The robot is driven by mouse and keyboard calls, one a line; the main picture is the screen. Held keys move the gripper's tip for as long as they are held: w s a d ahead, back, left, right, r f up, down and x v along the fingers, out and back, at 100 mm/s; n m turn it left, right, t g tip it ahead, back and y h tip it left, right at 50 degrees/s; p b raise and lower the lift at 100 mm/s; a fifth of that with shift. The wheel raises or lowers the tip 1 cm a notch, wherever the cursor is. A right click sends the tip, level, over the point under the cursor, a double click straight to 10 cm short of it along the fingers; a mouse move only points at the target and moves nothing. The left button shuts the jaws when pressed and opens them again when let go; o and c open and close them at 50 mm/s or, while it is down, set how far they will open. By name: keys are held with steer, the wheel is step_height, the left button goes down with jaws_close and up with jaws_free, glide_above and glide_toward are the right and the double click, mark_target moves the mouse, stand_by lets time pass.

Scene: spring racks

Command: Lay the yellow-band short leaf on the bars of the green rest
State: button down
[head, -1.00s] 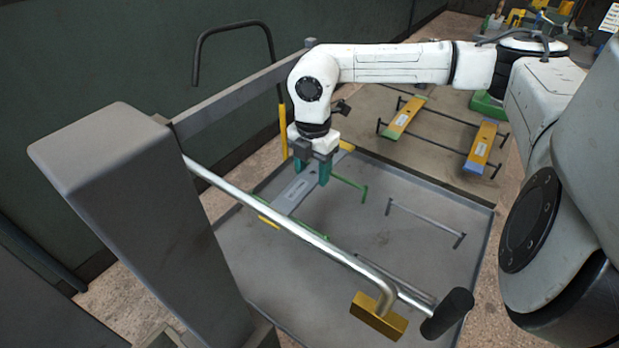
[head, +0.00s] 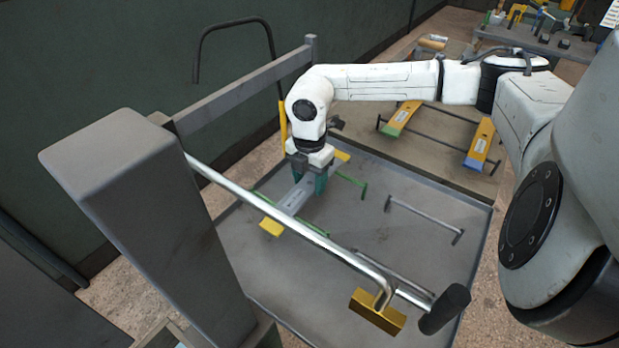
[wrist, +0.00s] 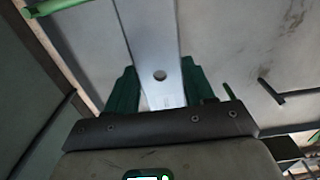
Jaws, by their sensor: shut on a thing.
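The yellow-band short leaf (head: 292,202) is a flat grey strip with a yellow end (head: 271,227) at the near left and another at the far right. My gripper (head: 308,184), with teal fingers, is shut across its middle. The wrist view shows the leaf (wrist: 150,40) with a round hole between the teal fingers (wrist: 160,88).
A polished bent rail (head: 270,222) with a brass block (head: 377,312) crosses in front of the tray (head: 420,275). A grey post (head: 130,190) stands left. A grey rest (head: 425,220) lies right of the leaf. Two banded leaves lie on racks behind (head: 480,145).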

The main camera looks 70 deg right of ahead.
mark_target(310, 183)
steer(key=shift+f, duration=0.25)
steer(key=shift+c, duration=2)
jaws_free()
steer(key=shift+r, duration=0.1)
steer(key=shift+r+p, duration=0.45)
steer(key=shift+r, duration=0.05)
step_height(310, 183, up, 12)
steer(key=b, duration=0.2)
steer(key=shift+s+f, duration=0.1)
